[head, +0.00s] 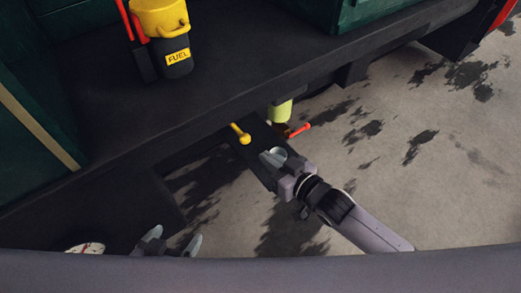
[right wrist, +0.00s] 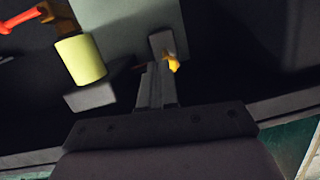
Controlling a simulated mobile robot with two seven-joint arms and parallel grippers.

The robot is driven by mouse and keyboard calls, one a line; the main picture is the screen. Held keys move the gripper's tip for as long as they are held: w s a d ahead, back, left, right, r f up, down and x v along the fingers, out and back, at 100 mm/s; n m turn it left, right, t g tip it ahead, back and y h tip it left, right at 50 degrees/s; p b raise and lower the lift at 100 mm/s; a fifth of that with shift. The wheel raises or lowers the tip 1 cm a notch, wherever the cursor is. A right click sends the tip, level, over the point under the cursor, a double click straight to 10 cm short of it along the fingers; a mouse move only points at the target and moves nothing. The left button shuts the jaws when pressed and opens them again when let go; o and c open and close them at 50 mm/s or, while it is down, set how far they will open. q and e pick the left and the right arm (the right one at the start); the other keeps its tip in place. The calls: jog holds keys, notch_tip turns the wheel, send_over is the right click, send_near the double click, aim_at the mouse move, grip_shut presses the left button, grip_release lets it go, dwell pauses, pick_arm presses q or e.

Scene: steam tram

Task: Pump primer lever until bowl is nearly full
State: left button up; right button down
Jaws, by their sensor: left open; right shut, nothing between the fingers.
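A short yellow lever with a round knob (head: 244,138), apparently the primer lever, sticks out below the tram's floor edge. A pale yellow-green cylinder (head: 281,111), which may be the bowl, hangs right of it; its fill level cannot be told. My right gripper (head: 270,158) is shut and empty, close in front of the lever. In the right wrist view, the yellow knob (right wrist: 173,64) shows just beyond the fingertips (right wrist: 156,72), partly hidden; contact cannot be told. The cylinder (right wrist: 80,60) is to their left. My left gripper (head: 172,240) is open and empty at the bottom left.
A red-handled lever (head: 300,129) sits right of the cylinder. A yellow and black fuel can (head: 164,38) stands on the dark tram floor (head: 235,60). A small clear round part (head: 279,153) is beside my right fingers. The stained ground (head: 430,190) to the right is open.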

jog(key=v, duration=0.6)
jog(key=shift+s+p, duration=0.15)
jog(key=shift+p, duration=0.15)
jog(key=shift+d+f, duration=0.15)
dwell(0.4)
jog(key=s+d+f+m+g+h+p, duration=0.1)
jog(key=s+d+f+m+h+p, duration=0.1)
jog(key=s+d+m+h+p, duration=0.2)
jog(key=s+d+h+p, duration=0.3)
jog(key=s+d, duration=0.5)
jog(key=d, duration=0.1)
jog(key=shift+d+m+h, duration=0.25)
jog(key=shift+m+h, duration=0.05)
